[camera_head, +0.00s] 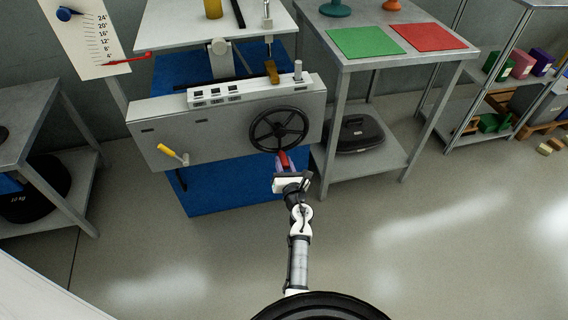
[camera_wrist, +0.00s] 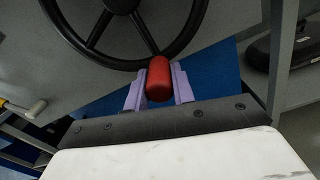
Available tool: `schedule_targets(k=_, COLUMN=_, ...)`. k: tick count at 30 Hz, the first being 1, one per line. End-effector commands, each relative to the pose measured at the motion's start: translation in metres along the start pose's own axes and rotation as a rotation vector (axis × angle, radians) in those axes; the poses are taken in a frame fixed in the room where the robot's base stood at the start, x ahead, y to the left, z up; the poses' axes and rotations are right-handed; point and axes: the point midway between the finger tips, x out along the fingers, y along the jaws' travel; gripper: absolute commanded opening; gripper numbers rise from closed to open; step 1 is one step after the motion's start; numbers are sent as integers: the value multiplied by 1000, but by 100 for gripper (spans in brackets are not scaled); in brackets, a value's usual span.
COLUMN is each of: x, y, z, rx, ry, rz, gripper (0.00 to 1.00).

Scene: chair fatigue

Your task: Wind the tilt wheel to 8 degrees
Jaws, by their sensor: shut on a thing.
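The tilt wheel (camera_head: 280,130) is a black spoked handwheel on the front of a grey machine panel (camera_head: 215,135). Its red handle (camera_head: 284,157) is at the bottom of the rim. My gripper (camera_head: 283,165) is below the wheel, with its purple fingers shut on the red handle. In the wrist view the red handle (camera_wrist: 158,78) sits between the two fingers (camera_wrist: 158,92), with the wheel rim (camera_wrist: 125,62) just behind it. A tilt scale (camera_head: 95,38) with a red pointer (camera_head: 127,59) is at the upper left. The pointer's tip is near the 4° mark.
A yellow-handled crank (camera_head: 173,154) sticks out at the panel's left. A row of switches (camera_head: 235,91) is on top. A table with green (camera_head: 365,42) and red (camera_head: 428,37) mats stands right. A metal table (camera_head: 28,125) stands left. The floor in front is clear.

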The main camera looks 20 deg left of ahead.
Motion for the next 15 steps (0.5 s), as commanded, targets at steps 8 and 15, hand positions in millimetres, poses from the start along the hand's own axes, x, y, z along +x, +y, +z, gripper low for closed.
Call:
schedule_targets(k=8, x=0, y=2, z=0, rx=31, ry=0, rz=-1, gripper=0)
schedule_targets(k=15, x=0, y=12, z=0, rx=156, ry=0, rz=-1, gripper=0)
